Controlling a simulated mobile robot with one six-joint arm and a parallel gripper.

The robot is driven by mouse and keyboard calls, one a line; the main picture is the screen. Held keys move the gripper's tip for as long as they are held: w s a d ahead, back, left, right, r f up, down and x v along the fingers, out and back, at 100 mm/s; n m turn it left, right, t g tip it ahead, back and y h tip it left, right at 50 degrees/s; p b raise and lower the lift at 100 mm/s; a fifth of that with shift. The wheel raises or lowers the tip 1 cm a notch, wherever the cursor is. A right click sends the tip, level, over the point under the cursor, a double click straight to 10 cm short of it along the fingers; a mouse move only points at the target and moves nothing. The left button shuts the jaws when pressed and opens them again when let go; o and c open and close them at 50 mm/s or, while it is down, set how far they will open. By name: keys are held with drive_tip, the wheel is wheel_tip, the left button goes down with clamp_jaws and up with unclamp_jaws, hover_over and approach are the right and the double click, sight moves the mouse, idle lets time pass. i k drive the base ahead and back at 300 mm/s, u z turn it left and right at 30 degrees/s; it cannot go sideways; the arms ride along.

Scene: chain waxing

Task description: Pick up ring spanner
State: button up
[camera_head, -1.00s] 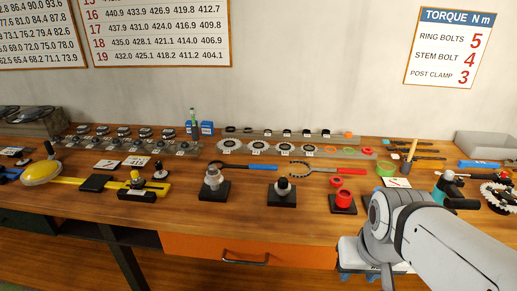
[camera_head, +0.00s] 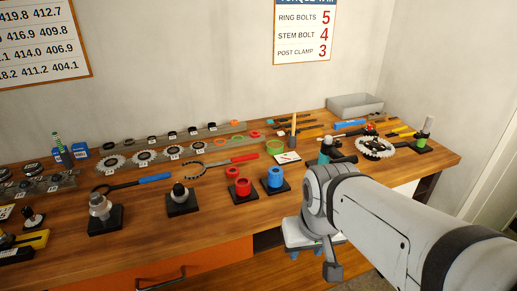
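A tool with a blue handle (camera_head: 152,178) and a dark ring-shaped head lies on the wooden bench at left centre; it looks like the ring spanner, though no label confirms it. My arm comes in from the lower right. What looks like my gripper (camera_head: 305,253), white with blue tips, hangs low at the bench's front edge, well right of the blue-handled tool and apart from it. The arm's joint partly covers it, and its opening does not show clearly.
A red-handled tool (camera_head: 236,161) lies right of the blue one. Black stands with grey parts (camera_head: 181,198), a red cup (camera_head: 242,187) and a blue cup (camera_head: 275,178) stand near the front. A grey tray (camera_head: 354,106) is at the back right. Bare wood lies at the front centre.

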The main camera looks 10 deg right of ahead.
sight(159, 177)
drive_tip(key=z, duration=1.9)
drive_tip(key=k, duration=0.6)
drive_tip(key=u, duration=2.25)
drive_tip(key=i, duration=0.95)
